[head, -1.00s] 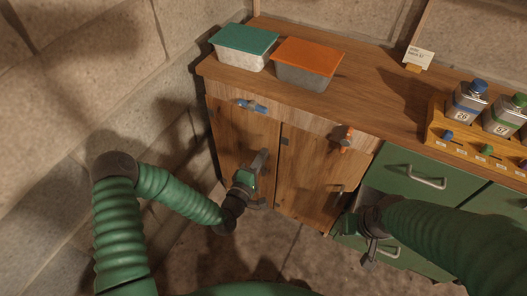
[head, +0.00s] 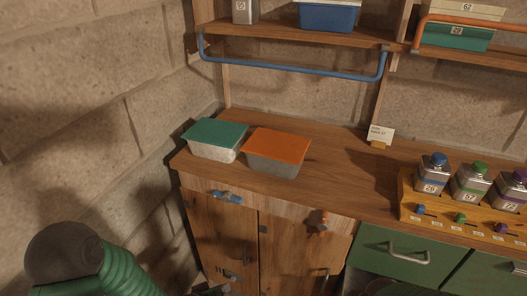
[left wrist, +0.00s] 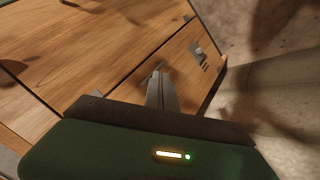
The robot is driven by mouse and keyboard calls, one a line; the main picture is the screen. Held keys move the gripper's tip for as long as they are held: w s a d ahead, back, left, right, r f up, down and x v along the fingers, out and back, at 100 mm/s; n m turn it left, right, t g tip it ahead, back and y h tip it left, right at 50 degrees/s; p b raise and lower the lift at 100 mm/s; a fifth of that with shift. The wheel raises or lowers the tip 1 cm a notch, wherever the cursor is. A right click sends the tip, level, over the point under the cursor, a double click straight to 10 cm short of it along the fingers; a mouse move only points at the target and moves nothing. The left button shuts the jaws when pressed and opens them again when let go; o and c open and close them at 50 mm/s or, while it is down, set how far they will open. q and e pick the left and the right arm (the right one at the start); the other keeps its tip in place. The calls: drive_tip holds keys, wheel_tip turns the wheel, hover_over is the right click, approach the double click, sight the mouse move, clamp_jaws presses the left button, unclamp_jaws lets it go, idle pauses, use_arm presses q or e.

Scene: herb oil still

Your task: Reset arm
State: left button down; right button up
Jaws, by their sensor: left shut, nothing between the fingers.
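My left gripper (left wrist: 160,85) shows in the left wrist view with its fingers together and nothing between them. It is in front of the wooden cabinet door (left wrist: 120,40), close to its surface; I cannot tell whether it touches. In the head view my left arm (head: 65,255) comes in at the lower left. My right gripper is outside the head view.
A teal-lidded tub (head: 215,140) and an orange-lidded tub (head: 275,152) stand on the counter (head: 335,175). A blue latch (head: 228,197) and an orange latch (head: 318,222) are above the doors. Labelled bottles (head: 470,180) stand in a rack. A blue rail (head: 290,72) runs under the shelf.

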use_arm(q)
drive_tip(key=s+a+r+m+g+y+p, duration=0.1)
drive_tip(key=s+a+r+m+g+y, duration=0.45)
drive_tip(key=s+r, duration=0.75)
wheel_tip(320, 180, up, 18)
drive_tip(key=a+n+h+p, duration=0.1)
drive_tip(key=n+p, duration=0.1)
drive_tip(key=p, duration=1.7)
drive_tip(key=shift+w+a+r+p, duration=0.25)
drive_tip(key=shift+w+a+p, duration=0.05)
drive_tip(key=shift+a+p, duration=0.1)
drive_tip(key=shift+n+h, duration=0.25)
